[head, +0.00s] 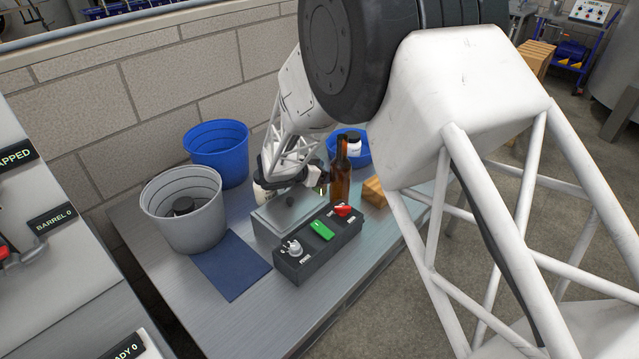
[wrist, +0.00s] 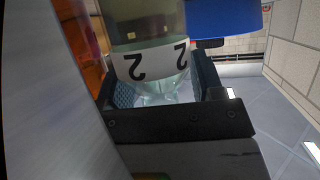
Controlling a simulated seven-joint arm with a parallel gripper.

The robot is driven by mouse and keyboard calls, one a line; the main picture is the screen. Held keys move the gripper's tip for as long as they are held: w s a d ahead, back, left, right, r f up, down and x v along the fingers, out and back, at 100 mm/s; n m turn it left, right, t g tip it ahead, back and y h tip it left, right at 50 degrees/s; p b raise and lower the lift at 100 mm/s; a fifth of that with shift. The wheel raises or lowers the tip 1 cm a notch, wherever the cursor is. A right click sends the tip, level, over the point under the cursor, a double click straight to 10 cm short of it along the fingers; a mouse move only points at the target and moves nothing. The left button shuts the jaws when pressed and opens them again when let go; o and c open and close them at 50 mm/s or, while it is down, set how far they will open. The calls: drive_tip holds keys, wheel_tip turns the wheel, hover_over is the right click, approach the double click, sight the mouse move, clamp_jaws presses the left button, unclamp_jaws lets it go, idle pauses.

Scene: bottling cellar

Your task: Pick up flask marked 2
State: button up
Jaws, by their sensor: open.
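The flask marked 2 (wrist: 150,62) is clear glass with a white band bearing a black 2 and a greenish upper part in the wrist view. My gripper (wrist: 163,88) is open around it, with a blue textured pad on either side of the glass. I cannot tell whether either pad touches it. In the head view my wrist hangs low behind the grey box (head: 291,211), and the flask is mostly hidden there.
An amber bottle (head: 340,178) stands close right of my wrist. A grey bucket (head: 187,226), a blue bucket (head: 217,150) and a blue mat (head: 228,264) lie left.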

drive_tip(key=c, duration=0.7)
drive_tip(key=shift+c, duration=0.2)
drive_tip(key=shift+r, duration=0.3)
clamp_jaws()
wheel_tip(320, 180, up, 17)
drive_tip(key=shift+r, duration=0.2)
idle(0.4)
